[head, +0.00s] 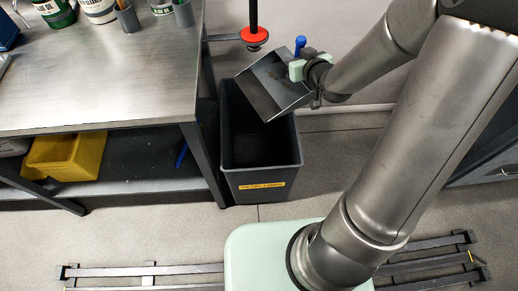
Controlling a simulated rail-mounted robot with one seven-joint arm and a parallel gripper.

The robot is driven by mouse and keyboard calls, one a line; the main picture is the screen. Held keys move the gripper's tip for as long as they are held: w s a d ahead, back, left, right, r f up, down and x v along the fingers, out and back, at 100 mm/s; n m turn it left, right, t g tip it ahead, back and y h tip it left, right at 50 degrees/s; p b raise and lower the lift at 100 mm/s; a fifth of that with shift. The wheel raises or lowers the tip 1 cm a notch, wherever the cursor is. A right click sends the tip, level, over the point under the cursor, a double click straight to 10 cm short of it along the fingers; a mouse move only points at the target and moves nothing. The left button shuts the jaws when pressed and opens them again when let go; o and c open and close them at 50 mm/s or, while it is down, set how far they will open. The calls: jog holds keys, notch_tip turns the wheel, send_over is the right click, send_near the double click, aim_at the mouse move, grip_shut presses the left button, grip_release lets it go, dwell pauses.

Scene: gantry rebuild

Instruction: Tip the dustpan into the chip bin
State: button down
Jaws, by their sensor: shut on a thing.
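A grey metal dustpan (265,88) is held above the chip bin, tilted, with its lower corner over the bin's opening. The chip bin (260,175) is a dark, tall, open box on the floor with a yellow label on its front. My gripper (308,70) is at the dustpan's right side, shut on it; the fingers are mostly hidden. A blue handle-like part (300,44) sticks up beside the gripper. The inside of the bin is dark, and I cannot tell whether chips lie in the pan or the bin.
A steel workbench (100,85) stands close to the bin's left, with cans and cups at its back edge. A yellow bin (65,157) sits on its lower shelf. A red disc on a black post (254,36) is just behind the dustpan.

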jog(key=d+f+m+g+h+b, duration=0.15)
jog(key=f+m+h+b, duration=0.25)
jog(key=f+b, duration=0.4)
jog(key=d+f+m+h+b, duration=0.2)
jog(key=f+m+h+b, duration=0.2)
jog(key=f+b, duration=0.4)
jog(key=d+f+m+g+h+b, duration=0.1)
jog(key=d+f+m+h+b, duration=0.2)
jog(key=f+b, duration=0.5)
jog(key=w+a+r+n+h+p, duration=0.3)
jog(key=w+a+n+p, duration=0.1)
jog(key=a+p, duration=0.4)
jog(key=w+a+r+n+h+p, duration=0.3)
jog(key=a+n+p, duration=0.3)
jog(key=a+p, duration=0.2)
jog(key=w+h+p, duration=0.1)
jog(key=p, duration=0.1)
jog(key=shift+w+p, duration=0.25)
jog(key=shift+p, duration=0.15)
jog(key=shift+a, duration=0.1)
